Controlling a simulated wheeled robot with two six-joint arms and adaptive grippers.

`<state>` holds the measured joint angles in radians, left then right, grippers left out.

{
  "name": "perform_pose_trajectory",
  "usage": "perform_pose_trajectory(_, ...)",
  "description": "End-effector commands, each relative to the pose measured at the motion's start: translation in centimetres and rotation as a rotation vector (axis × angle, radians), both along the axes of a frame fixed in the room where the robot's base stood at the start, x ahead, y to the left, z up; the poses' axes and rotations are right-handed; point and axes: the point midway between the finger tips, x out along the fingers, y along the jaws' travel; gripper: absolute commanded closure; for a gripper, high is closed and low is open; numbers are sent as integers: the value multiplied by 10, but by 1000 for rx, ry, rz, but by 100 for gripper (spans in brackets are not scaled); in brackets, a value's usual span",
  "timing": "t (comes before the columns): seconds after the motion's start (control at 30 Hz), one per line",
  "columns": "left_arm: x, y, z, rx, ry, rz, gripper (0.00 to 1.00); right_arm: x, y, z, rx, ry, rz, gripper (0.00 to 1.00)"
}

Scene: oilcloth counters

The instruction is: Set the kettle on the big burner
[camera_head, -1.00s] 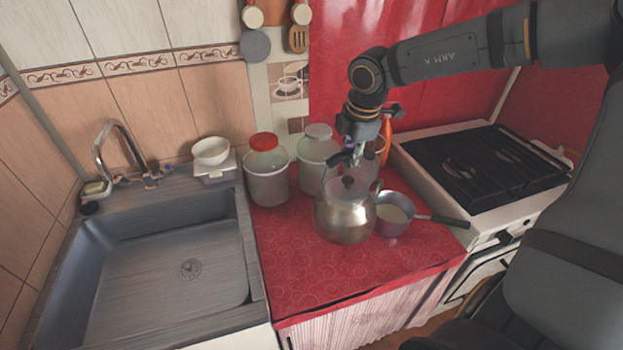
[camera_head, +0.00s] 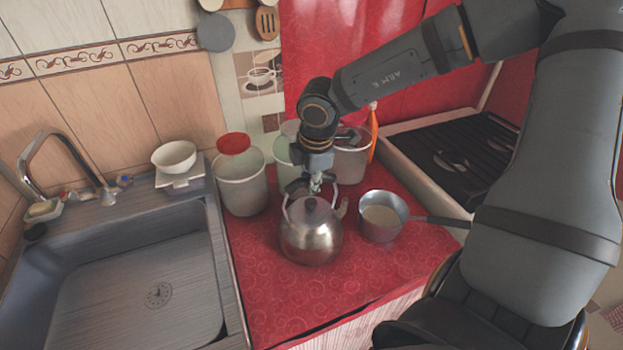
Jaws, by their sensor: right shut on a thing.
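The metal kettle (camera_head: 311,238) is on or just above the red oilcloth counter (camera_head: 290,300); I cannot tell whether its base touches. It is upright, with its spout to the right. My right gripper (camera_head: 315,186) is above it, shut on the kettle's handle. The fingertips are small and partly hidden by the wrist. The stove (camera_head: 450,150) is to the right, with black grates over its burners; my right arm covers part of it. My left gripper is not in view.
Jars, one red-lidded (camera_head: 240,180), stand behind. The counter's front is clear.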

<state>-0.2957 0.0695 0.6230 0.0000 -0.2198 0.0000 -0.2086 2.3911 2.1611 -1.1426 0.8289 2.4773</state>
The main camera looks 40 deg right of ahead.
Motion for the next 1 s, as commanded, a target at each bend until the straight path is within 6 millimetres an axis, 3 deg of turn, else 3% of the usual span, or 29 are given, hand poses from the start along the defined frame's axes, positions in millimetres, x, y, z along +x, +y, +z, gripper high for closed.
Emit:
perform_pose_trajectory(0.3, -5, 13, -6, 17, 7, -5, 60, 0, 0, -4, 0, 1, 0, 100)
perform_pose_trajectory(0.33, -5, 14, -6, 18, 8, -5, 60, -1, 0, -5, 1, 4, 1, 84)
perform_pose_trajectory(0.53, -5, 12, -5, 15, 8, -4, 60, -1, 0, -4, 1, 4, 1, 57)
perform_pose_trajectory(0.83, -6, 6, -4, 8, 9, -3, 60, -1, 0, -2, 1, 4, 1, 57)
perform_pose_trajectory(1.0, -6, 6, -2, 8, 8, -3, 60, -2, 1, 16, 1, -2, -2, 57)
